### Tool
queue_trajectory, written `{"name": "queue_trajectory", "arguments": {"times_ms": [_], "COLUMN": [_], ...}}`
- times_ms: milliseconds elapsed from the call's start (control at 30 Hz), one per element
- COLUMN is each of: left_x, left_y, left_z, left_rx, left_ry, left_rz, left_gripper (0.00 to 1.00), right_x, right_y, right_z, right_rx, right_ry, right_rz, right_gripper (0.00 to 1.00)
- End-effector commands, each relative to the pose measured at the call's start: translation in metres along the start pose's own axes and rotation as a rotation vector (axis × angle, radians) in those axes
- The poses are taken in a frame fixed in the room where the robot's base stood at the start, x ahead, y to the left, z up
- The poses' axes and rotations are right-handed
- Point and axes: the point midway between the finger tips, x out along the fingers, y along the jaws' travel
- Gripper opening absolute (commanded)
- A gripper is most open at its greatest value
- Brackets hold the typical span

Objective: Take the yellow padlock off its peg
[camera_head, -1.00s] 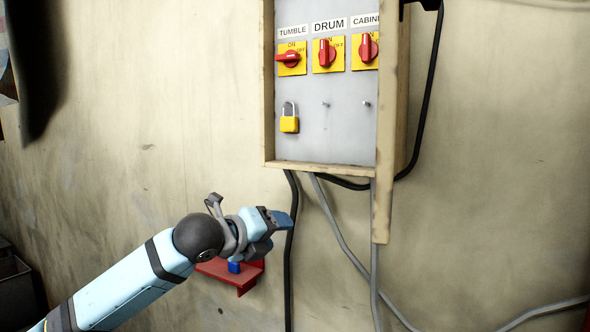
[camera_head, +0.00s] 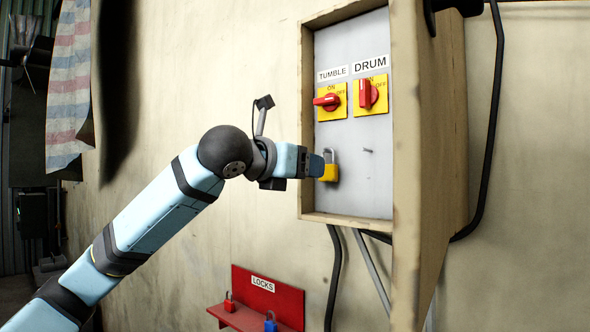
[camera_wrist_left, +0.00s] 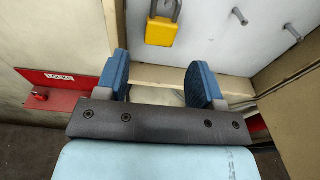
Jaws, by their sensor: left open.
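The yellow padlock (camera_head: 328,171) hangs by its grey shackle on the grey panel of the box, below the TUMBLE switch. Its peg is hidden in the head view. My left gripper (camera_head: 318,165) is just left of the padlock, its tip overlapping the padlock's edge in that view. In the left wrist view the padlock (camera_wrist_left: 161,30) is ahead of the two blue fingers (camera_wrist_left: 165,82), in line with the space between them. The fingers are apart with nothing between them. I cannot tell contact in the head view. My right gripper is not in view.
The box's wooden frame (camera_head: 407,150) projects at the right of the panel. An empty peg (camera_head: 368,150) is right of the padlock. A red LOCKS shelf (camera_head: 270,297) below holds a red padlock (camera_head: 229,302) and a blue padlock (camera_head: 270,322). Cables hang below the box.

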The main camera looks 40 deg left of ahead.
Motion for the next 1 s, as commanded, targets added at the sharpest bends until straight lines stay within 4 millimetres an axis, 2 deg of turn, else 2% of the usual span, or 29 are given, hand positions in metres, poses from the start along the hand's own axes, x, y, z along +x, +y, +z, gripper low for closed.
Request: {"name": "queue_trajectory", "arguments": {"times_ms": [267, 300, 500, 700, 1000], "left_x": [0.035, 0.039, 0.059, 0.070, 0.073], "left_y": [-0.001, -0.001, 0.000, -0.001, -0.001], "left_z": [-0.002, 0.004, 0.004, 0.001, 0.000], "left_rx": [-0.002, -0.001, -0.002, -0.001, -0.001], "left_ry": [0.000, 0.002, 0.001, 0.000, -0.001], "left_rz": [-0.002, -0.001, -0.001, -0.001, -0.001], "left_gripper": [0.62, 0.62, 0.62, 0.62, 0.62], "right_x": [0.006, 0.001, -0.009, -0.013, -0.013], "right_y": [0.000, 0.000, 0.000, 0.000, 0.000], "right_z": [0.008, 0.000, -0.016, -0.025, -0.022], "right_rx": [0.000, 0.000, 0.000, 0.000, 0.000], "right_ry": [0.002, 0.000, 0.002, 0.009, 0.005], "right_rz": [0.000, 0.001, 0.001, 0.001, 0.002], "right_gripper": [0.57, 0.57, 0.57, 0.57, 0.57]}}
